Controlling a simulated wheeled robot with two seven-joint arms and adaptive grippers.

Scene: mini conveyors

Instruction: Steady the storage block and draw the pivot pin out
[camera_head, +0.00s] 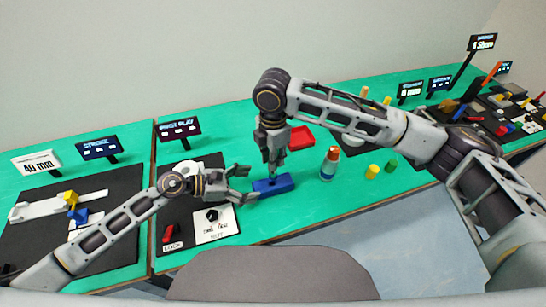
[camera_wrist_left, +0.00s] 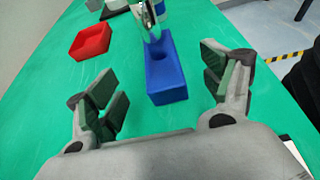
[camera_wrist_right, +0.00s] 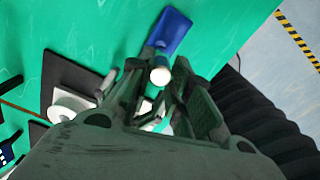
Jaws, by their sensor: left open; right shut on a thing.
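The blue storage block (camera_head: 272,187) lies on the green table near its front edge. A dark hole shows in its top in the left wrist view (camera_wrist_left: 166,85). My left gripper (camera_head: 245,184) is open at the block's left end; in its wrist view the fingers stand apart on either side of the near end, not touching it. My right gripper (camera_head: 272,168) points down over the block, shut on the pivot pin. The pin's pale round head (camera_wrist_right: 160,75) shows between the fingers. Its silver shank (camera_wrist_left: 151,25) meets the block's top; I cannot tell how deep it sits.
A red tray (camera_head: 301,138) lies behind the block. A bottle (camera_head: 330,164), a yellow cylinder (camera_head: 372,172) and a green cylinder (camera_head: 391,166) stand to the right. A dark mat with a white card (camera_head: 216,226) is at the left. The table's front edge is close.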

